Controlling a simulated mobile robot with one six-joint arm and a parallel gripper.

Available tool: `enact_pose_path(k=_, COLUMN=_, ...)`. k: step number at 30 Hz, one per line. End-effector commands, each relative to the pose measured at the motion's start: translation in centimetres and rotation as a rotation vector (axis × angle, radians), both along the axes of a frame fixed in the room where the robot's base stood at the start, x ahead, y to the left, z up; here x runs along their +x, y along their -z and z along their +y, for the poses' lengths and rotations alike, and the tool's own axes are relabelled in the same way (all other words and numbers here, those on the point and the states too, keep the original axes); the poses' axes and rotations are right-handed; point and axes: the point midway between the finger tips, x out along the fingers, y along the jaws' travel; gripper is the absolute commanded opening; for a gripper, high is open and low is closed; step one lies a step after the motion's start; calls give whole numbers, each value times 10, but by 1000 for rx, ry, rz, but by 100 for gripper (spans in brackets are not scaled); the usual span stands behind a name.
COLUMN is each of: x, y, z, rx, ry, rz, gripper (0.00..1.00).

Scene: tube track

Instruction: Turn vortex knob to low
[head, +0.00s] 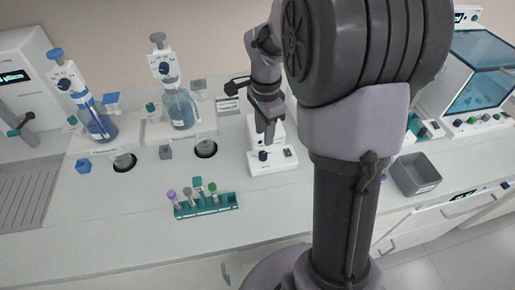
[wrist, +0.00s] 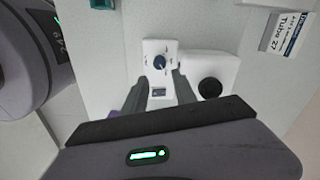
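The vortex mixer (head: 285,161) is a small white device on the counter. Its dark blue knob (head: 263,155) is on the front panel and also shows in the wrist view (wrist: 159,62), with small marks around it. A small display (wrist: 158,92) sits on the same panel. My gripper (wrist: 160,75) is open, its two grey fingers apart with nothing between them. The fingertips point at the panel, on either side and just short of the knob. In the head view, my gripper (head: 267,140) hangs over the mixer; I cannot tell its exact height. The knob's setting is too small to read.
A teal rack (head: 207,211) with several capped tubes stands front left of the mixer. A grey bin (head: 416,175) stands to the right. Bottles (head: 181,108) with dispensers stand at the back left. The black round cup (wrist: 210,88) of the mixer is beside the right finger.

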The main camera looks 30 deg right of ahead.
Motion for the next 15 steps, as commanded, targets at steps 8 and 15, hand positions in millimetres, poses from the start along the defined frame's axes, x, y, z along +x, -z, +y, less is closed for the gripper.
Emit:
enact_pose_path(k=8, x=-1, y=72, z=1, rx=1, ry=-2, rz=1, gripper=34)
enact_pose_path(k=15, x=0, y=86, z=0, rx=0, ry=-2, rz=-1, gripper=34)
